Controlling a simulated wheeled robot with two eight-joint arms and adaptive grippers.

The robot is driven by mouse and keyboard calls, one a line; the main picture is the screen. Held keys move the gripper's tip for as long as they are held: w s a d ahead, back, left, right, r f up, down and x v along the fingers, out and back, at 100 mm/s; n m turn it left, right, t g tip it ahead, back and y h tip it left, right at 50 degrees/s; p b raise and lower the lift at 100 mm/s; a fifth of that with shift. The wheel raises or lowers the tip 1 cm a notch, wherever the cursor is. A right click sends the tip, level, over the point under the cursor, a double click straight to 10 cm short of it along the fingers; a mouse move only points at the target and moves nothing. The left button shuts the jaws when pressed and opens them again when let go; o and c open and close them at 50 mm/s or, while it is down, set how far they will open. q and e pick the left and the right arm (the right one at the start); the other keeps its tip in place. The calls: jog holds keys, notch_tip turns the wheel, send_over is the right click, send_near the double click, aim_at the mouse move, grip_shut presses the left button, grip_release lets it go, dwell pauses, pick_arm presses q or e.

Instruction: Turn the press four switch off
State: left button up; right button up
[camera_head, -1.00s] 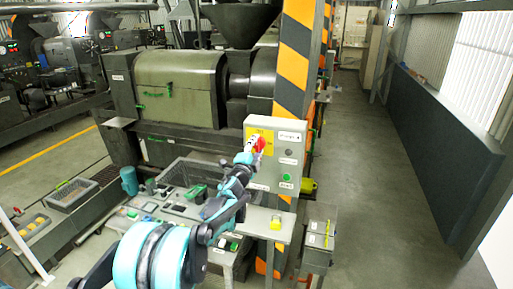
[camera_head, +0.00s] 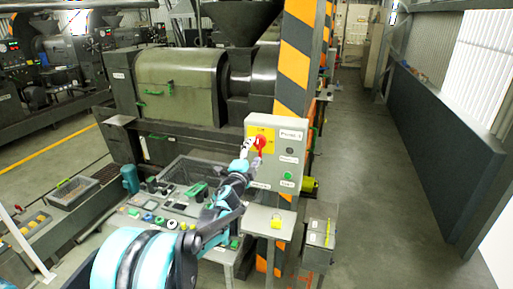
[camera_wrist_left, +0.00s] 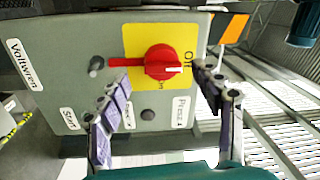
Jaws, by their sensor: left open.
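The press four switch is a red rotary knob (camera_head: 261,142) on a yellow plate, on the front of the grey control box (camera_head: 292,153) labelled Press 4. In the left wrist view the red knob (camera_wrist_left: 158,62) has a white mark pointing right, toward the side with the word Off, and its red bar extends left. The word On is below it, partly readable. My left gripper (camera_head: 250,155) is open and empty in front of the knob. In the left wrist view its two fingers (camera_wrist_left: 168,112) are spread below the knob, apart from it. My right gripper is not in view.
A green start button (camera_head: 288,175) and a dark button (camera_head: 289,151) sit on the same box. A striped post (camera_head: 294,65) stands behind it. The aisle floor (camera_head: 375,180) at right is clear.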

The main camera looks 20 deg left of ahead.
pick_arm(q)
jog(key=s, duration=0.7)
jog(key=shift+s+f, duration=0.15)
jog(key=shift+f, duration=0.15)
jog(key=shift+a, duration=0.15)
jog(key=s+a+f+n+g+y+b, duration=0.1)
jog(key=s+f+n+g+y+b, duration=0.2)
jog(key=s+n, duration=0.4)
jog(key=s+a+f+n+g+y+b, duration=0.1)
jog(key=s+f+n+g+y+b, duration=0.3)
jog(key=s, duration=0.6)
jog(key=s+d+f+n+g+h+b, duration=0.1)
jog(key=s+d+f+n+g+h, duration=0.1)
jog(key=s+f, duration=0.7)
jog(key=s+d+f+n+g+h+b, duration=0.1)
jog(key=s+d+f+n+g+h, duration=0.2)
jog(key=s+d+f, duration=0.4)
jog(key=s+f+h, duration=0.1)
jog(key=s, duration=0.2)
jog(key=shift+f, duration=0.35)
